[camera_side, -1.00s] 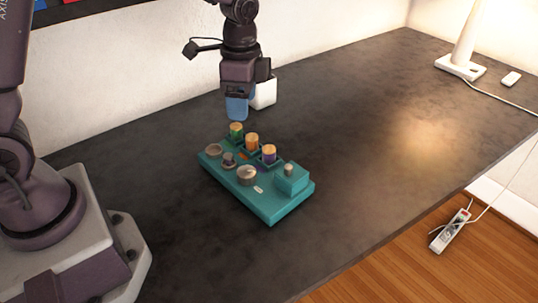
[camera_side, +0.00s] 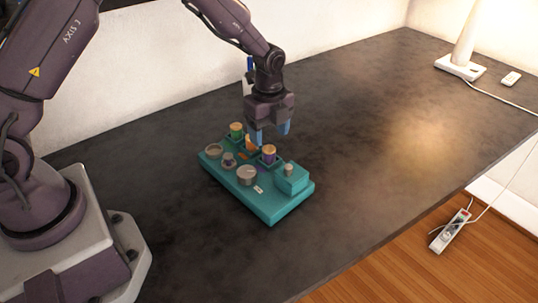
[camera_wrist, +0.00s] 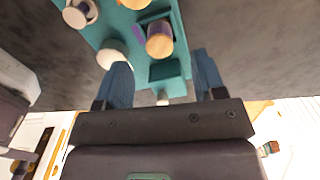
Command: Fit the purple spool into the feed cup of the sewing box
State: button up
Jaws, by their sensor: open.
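The purple spool (camera_side: 269,154), with a pale wooden top, stands upright in a square pocket of the teal sewing box (camera_side: 268,211). In the wrist view the spool (camera_wrist: 160,43) sits beside a purple mark, ahead of the space between my fingers. My gripper (camera_side: 272,133) is open and empty, just above and behind this spool; it also shows in the wrist view (camera_wrist: 163,82). A round, shallow cup (camera_side: 214,150) is at the box's left end; whether it is the feed cup I cannot tell.
A small spool-like post (camera_side: 229,159), a pale round piece (camera_side: 246,175) and a raised teal block (camera_side: 291,181) share the box.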

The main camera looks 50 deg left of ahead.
aim_at(269, 148)
jog(key=shift+d+f, duration=0.1)
jog(key=shift+f, duration=2.65)
jog(key=c, duration=1)
